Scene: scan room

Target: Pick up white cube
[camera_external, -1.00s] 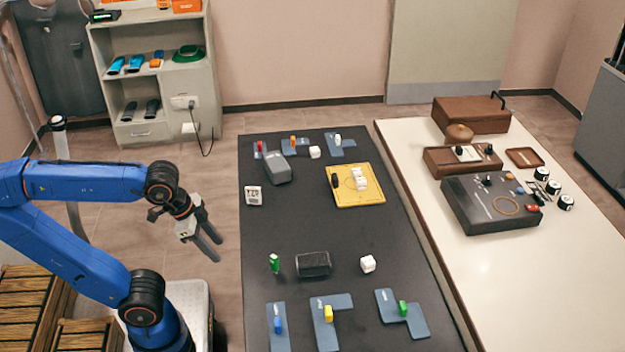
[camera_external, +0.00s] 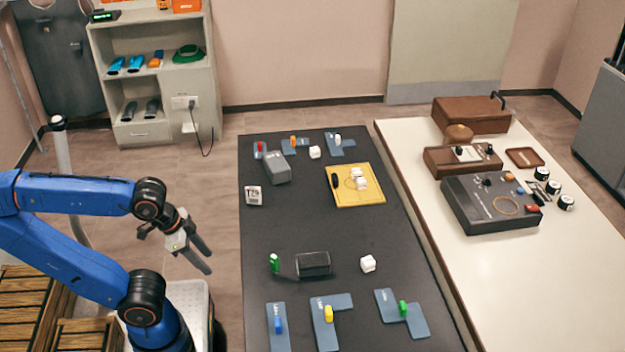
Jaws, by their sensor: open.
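A white block with dark printing (camera_external: 254,196) stands at the left edge. My gripper (camera_external: 204,258) is open and empty, left of the table and apart from every cube, its fingers pointing down to the right.
A black box (camera_external: 313,264), a green figure (camera_external: 274,263) and a grey box (camera_external: 277,167) stand on the dark table. Flat blue-grey pieces with coloured knobs lie along its near and far ends. The table's middle is clear. A white table (camera_external: 480,285) with equipment stands to the right.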

